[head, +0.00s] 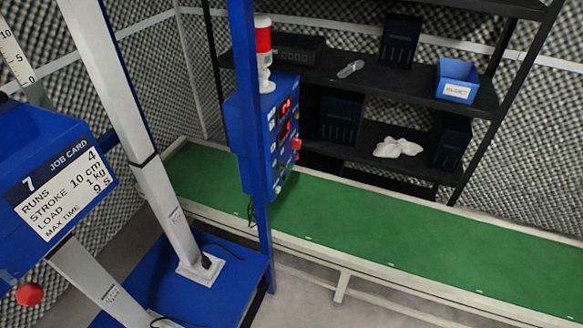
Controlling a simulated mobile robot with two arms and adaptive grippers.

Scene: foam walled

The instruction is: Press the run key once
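A blue control box (284,120) is mounted on a blue upright post, left of the picture's centre. Its panel faces right and shows at a steep angle. It carries two red-lit displays (285,107), small pale keys and a red round button (296,143) at its right edge. The key labels are too small to read, so I cannot tell which one is the run key. The post hides part of the box. Neither of my grippers is in view.
A job card (62,190) reads runs 4, stroke 10 cm, load 1 kg, max time 9 s. A red-and-white signal lamp (264,50) stands above the box. A green-topped bench (400,240) runs behind it. Black shelves (420,90) hold a blue bin (457,80).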

